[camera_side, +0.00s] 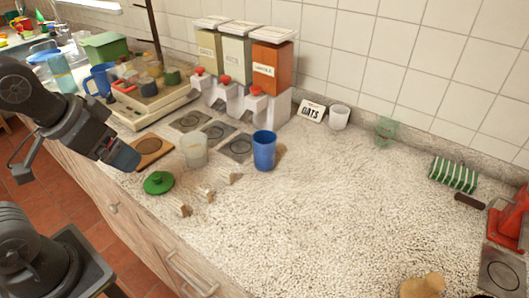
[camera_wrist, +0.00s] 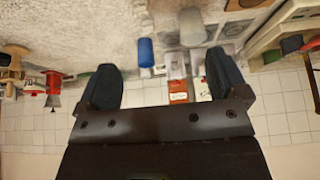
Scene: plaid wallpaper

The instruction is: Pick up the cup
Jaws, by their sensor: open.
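A blue cup (camera_side: 264,150) stands upright on the speckled counter, in front of the dispensers. It also shows in the wrist view (camera_wrist: 145,52), beyond and between my fingertips. A pale translucent cup (camera_side: 194,150) stands to its left, and shows in the wrist view (camera_wrist: 192,28) too. A small white cup (camera_side: 339,117) stands near the back wall, and a blue mug (camera_side: 101,80) is at the far left. My gripper (camera_side: 126,158) is at the left, near the counter's front edge, well apart from the blue cup. In the wrist view my gripper (camera_wrist: 163,75) is open and empty.
A round green lid (camera_side: 158,183) and small pale pieces lie in front of the cups. Three dispensers (camera_side: 230,65) stand behind. A green glass (camera_side: 386,130) and a green-striped rack (camera_side: 454,175) are toward the right. The middle right of the counter is clear.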

